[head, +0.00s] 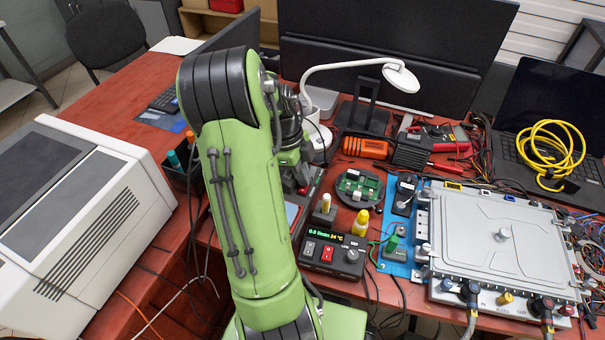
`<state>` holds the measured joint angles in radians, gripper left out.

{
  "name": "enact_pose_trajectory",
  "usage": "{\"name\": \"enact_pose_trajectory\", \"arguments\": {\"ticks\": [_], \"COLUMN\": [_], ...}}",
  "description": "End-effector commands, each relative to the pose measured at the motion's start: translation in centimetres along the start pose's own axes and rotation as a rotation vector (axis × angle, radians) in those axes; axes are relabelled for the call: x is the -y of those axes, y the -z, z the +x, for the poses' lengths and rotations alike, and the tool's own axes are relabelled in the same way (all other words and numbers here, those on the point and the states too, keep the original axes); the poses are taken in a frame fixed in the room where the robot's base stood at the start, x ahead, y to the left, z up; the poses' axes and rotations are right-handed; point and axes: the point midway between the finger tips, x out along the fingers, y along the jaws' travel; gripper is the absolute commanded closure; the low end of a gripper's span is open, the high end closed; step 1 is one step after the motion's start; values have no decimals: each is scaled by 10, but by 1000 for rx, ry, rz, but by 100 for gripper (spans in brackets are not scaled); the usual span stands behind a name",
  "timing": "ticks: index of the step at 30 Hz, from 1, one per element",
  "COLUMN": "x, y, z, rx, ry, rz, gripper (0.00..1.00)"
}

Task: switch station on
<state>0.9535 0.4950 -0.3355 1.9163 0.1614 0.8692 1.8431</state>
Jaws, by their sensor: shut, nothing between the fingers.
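A small dark control box (335,262) stands on the red desk right of my arm. Its lit display (324,240) reads about 0.0 l/min and 24 °C in green and yellow. A red rocker switch (327,254) sits on its front, with a grey switch (310,248) to the left and a round knob (352,256) to the right. The switch positions are too small to tell. My gripper (302,186) is mostly hidden behind my green arm, behind and left of the box. It is shut and empty, apart from the switches.
A grey metal plate (495,240) with hose fittings fills the right side. Loose cables lie in front of the box.

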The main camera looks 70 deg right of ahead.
Motion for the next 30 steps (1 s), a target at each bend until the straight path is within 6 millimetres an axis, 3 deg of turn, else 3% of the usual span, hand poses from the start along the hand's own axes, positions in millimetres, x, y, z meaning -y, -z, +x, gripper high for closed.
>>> {"name": "enact_pose_trajectory", "arguments": {"ticks": [9,19,30], "x": [-15,-15,-16], "y": [1,2,23], "z": [-2,-6,-80], "rx": [-1,-1,0], "ry": [-4,-2,-1], "rz": [-1,0,0], "gripper": [100,100,100]}}
